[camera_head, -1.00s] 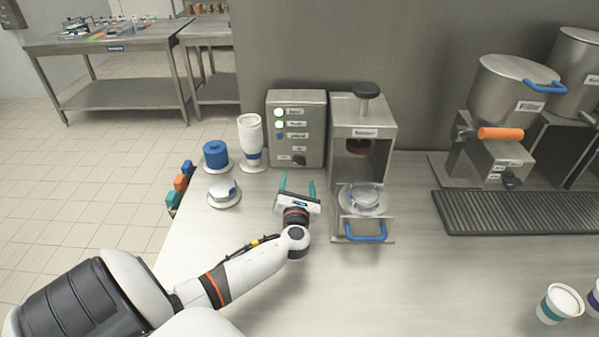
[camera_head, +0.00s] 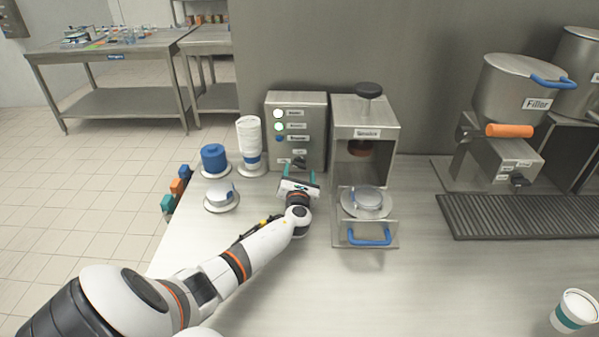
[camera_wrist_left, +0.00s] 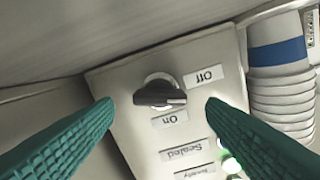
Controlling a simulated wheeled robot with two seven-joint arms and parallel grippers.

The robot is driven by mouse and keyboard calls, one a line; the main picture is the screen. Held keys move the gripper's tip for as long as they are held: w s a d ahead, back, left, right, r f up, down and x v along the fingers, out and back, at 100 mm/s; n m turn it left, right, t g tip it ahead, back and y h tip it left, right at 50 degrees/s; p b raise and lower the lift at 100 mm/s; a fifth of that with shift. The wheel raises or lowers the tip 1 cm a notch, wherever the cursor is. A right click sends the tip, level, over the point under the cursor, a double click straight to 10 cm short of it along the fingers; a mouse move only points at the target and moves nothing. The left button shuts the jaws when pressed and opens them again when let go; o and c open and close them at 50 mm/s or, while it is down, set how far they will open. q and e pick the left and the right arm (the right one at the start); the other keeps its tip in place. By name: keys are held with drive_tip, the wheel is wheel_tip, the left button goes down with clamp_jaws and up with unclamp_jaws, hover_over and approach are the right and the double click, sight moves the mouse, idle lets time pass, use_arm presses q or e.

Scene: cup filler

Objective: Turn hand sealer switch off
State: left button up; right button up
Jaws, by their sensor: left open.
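The hand sealer switch is a black knob (camera_wrist_left: 160,92) low on the front of a grey metal control box (camera_head: 312,104). In the left wrist view, upside down, an "Off" label (camera_wrist_left: 201,77) and an "On" label (camera_wrist_left: 168,117) sit beside it. The knob's bar lies nearly level in that view, with a pale mark near its right end. My left gripper (camera_head: 299,174) is open in front of the knob. Its green fingers (camera_wrist_left: 160,103) stand to either side of the knob, apart from it. My right gripper is out of view.
The sealer press (camera_head: 382,112), with a blue-handled drawer, stands right of the box. A stack of white cups (camera_head: 249,133) stands close to its left. A blue lid stack (camera_head: 213,157) and a small dish (camera_head: 222,207) are farther left. The front counter is mostly clear.

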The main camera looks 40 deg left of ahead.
use_arm(q)
drive_tip(key=shift+x, duration=0.9)
drive_tip(key=shift+c, duration=0.2)
drive_tip(key=c, duration=0.9)
drive_tip(key=shift+f+n+b, duration=0.2)
drive_tip(key=shift+n+b, duration=0.5)
drive_tip(key=shift+n, duration=0.3)
drive_tip(key=shift+c, duration=0.2)
drive_tip(key=shift+r+n+b, duration=0.15)
drive_tip(key=shift+n+b, duration=0.2)
drive_tip(key=shift+n, duration=0.65)
drive_tip(key=o, duration=1)
